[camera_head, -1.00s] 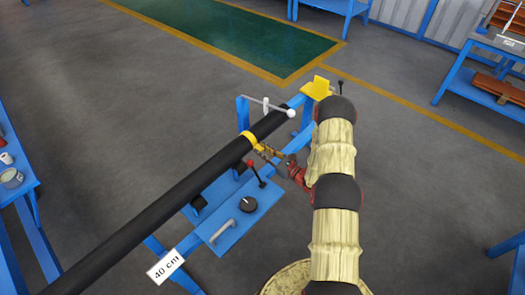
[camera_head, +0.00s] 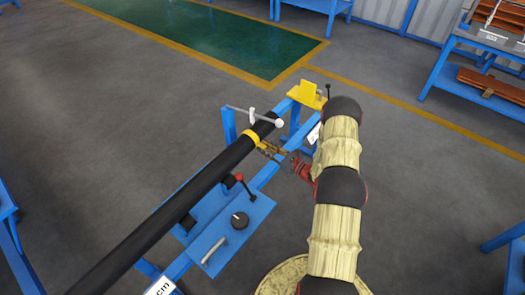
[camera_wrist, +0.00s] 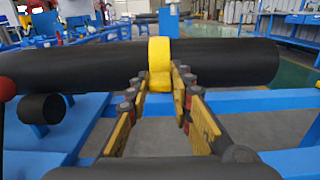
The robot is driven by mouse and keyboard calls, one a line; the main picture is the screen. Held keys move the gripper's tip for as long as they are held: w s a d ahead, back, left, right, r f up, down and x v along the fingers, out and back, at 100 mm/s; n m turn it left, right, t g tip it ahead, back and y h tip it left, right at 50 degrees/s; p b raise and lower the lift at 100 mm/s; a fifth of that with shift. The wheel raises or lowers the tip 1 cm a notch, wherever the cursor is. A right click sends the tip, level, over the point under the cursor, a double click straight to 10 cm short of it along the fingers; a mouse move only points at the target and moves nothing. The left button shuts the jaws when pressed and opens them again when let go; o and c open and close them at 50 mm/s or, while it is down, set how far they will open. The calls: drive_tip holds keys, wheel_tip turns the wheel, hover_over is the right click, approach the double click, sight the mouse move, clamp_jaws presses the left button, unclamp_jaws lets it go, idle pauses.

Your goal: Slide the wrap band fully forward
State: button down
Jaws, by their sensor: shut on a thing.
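The yellow wrap band (camera_head: 251,138) sits around the long black pipe (camera_head: 190,190), close to the pipe's far end. My gripper (camera_head: 262,146) reaches it from the right side of the pipe. In the wrist view the band (camera_wrist: 159,58) stands upright around the pipe (camera_wrist: 75,68), and my gripper (camera_wrist: 163,84) is shut on its lower part, one finger on each side. A short length of bare pipe shows to the right of the band in the wrist view. The band's far side is hidden.
A blue stand carries the pipe, with a panel holding a black knob (camera_head: 240,219), a grey handle (camera_head: 214,251) and a red-tipped lever (camera_head: 240,178). A grey bar (camera_head: 255,116) crosses near the pipe's far end. A yellow plate (camera_head: 307,94) stands beyond it.

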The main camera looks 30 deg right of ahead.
drive_tip(key=shift+w+d, duration=0.1)
drive_tip(key=shift+d, duration=0.1)
drive_tip(key=c, duration=1.6)
unclamp_jaws()
drive_tip(key=shift+o, duration=0.2)
drive_tip(key=v, duration=1.2)
